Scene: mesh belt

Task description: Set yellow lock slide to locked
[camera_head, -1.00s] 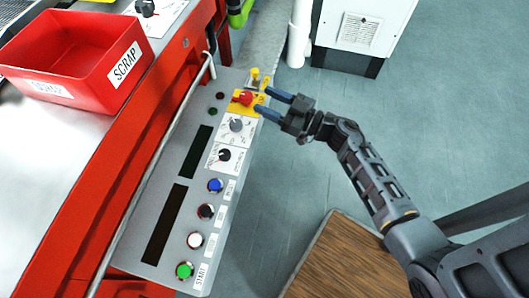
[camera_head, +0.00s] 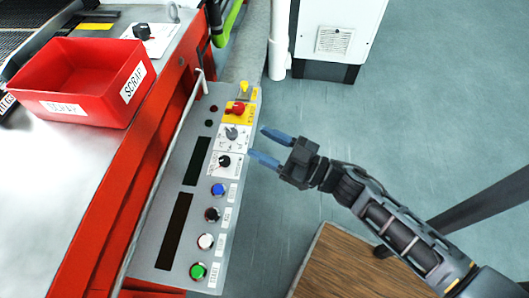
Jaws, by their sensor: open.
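The small yellow lock slide (camera_head: 244,88) is at the far top end of the grey control panel (camera_head: 170,255). It sits just above a red knob (camera_head: 237,107) on a yellow plate. Its exact position, locked or not, is too small to tell. My gripper (camera_head: 259,142) is open and empty. Its two blue fingers point left toward the panel's right edge, beside the grey and black dials. It is nearer to me than the slide and apart from it. Nothing hides the slide.
Two dials, the grey one (camera_head: 232,133) and the black one (camera_head: 222,162), lie below the red knob. Several push buttons, including a green one (camera_head: 198,271), line the panel. A rail runs along its left side. A red scrap bin (camera_head: 75,85) stands left.

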